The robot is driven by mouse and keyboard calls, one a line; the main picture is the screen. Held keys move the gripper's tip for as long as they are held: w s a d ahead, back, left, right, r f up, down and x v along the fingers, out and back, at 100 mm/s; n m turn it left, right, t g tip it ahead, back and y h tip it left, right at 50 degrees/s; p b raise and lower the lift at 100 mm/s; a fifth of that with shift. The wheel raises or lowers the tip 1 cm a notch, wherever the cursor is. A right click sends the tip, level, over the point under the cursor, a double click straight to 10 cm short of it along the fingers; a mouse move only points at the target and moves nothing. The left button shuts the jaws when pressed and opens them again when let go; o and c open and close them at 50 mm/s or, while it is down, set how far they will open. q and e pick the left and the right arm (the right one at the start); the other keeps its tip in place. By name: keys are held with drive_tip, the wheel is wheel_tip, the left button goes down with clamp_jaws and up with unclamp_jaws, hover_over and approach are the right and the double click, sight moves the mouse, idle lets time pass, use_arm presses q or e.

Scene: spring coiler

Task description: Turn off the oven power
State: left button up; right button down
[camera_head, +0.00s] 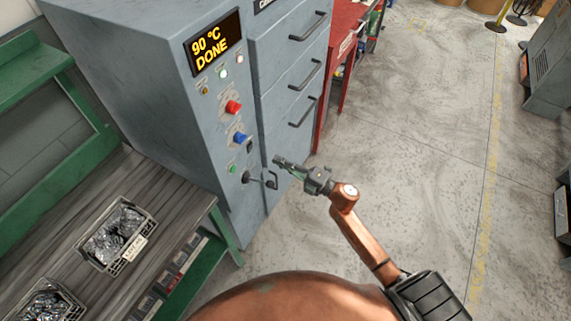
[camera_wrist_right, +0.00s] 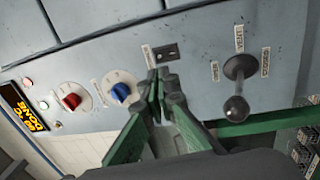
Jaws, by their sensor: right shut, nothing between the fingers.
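The grey oven cabinet (camera_head: 135,55) has a lit display (camera_head: 213,43) reading "90 °C DONE". Below it are a red knob (camera_head: 233,106), a blue knob (camera_head: 240,137) and a black lever (camera_head: 246,178). The right wrist view also shows the red knob (camera_wrist_right: 72,101), the blue knob (camera_wrist_right: 121,92), a small black switch plate (camera_wrist_right: 167,52) and the ball-ended lever (camera_wrist_right: 238,72). My right gripper (camera_head: 279,161) is shut and empty in front of the panel. In the wrist view its fingertips (camera_wrist_right: 161,78) appear just below the switch plate; contact cannot be told. My left gripper is out of view.
Drawers with dark handles (camera_head: 305,76) adjoin the panel on the right. A green-framed workbench (camera_head: 70,210) with baskets of metal parts (camera_head: 117,236) stands at left. A red cabinet (camera_head: 345,30) is behind. The concrete floor at right is largely open.

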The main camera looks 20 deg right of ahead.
sight(251, 146)
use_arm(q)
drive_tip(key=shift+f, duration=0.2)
use_arm(e)
drive_tip(key=x, duration=0.9)
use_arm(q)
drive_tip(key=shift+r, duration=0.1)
use_arm(e)
drive_tip(key=shift+d, duration=0.1)
